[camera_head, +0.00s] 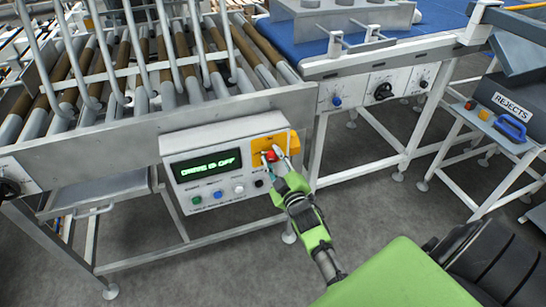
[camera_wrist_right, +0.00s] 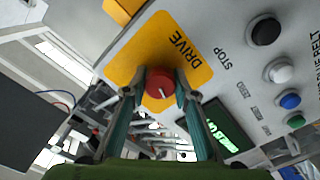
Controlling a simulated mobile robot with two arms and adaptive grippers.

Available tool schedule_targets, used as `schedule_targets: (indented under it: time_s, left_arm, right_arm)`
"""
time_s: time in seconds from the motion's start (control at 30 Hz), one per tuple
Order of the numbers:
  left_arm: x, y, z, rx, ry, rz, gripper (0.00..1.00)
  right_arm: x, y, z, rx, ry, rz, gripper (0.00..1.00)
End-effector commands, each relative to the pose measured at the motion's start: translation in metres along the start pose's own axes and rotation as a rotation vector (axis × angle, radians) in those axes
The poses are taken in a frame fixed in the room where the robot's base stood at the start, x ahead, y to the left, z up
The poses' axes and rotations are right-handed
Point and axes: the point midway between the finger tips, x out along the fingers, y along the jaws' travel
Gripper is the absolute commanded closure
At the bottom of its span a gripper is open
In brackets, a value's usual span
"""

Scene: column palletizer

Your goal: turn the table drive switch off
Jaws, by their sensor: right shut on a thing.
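The table drive switch is a red rotary knob (camera_head: 270,156) on a yellow plate marked DRIVE, at the upper right of the white control box (camera_head: 205,141). Its white pointer mark shows on the knob (camera_wrist_right: 160,84) in the right wrist view. My left gripper is in neither view.
Green, blue, white and black buttons (camera_head: 238,189) sit just below the display and switch. The roller table (camera_head: 150,75) is behind the box. A blue belt conveyor (camera_head: 335,22) with its own knobs stands at the right, beside a REJECTS stand (camera_head: 512,103).

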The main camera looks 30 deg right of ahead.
Motion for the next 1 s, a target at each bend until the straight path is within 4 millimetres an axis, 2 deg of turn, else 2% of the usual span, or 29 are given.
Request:
schedule_targets:
  time_s: [0.2, 0.5, 1.0]
  left_arm:
    - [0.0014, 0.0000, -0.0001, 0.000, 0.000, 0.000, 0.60]
    - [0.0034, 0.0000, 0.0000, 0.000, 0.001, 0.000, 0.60]
    - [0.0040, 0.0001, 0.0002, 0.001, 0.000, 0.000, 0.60]
  right_arm:
    - [0.0002, -0.0005, -0.0001, -0.172, 0.001, 0.001, 0.95]
    - [0.0001, -0.0005, 0.0002, -0.328, -0.001, 0.000, 0.95]
    - [0.0000, -0.0003, 0.0001, -0.387, -0.001, 0.000, 0.95]
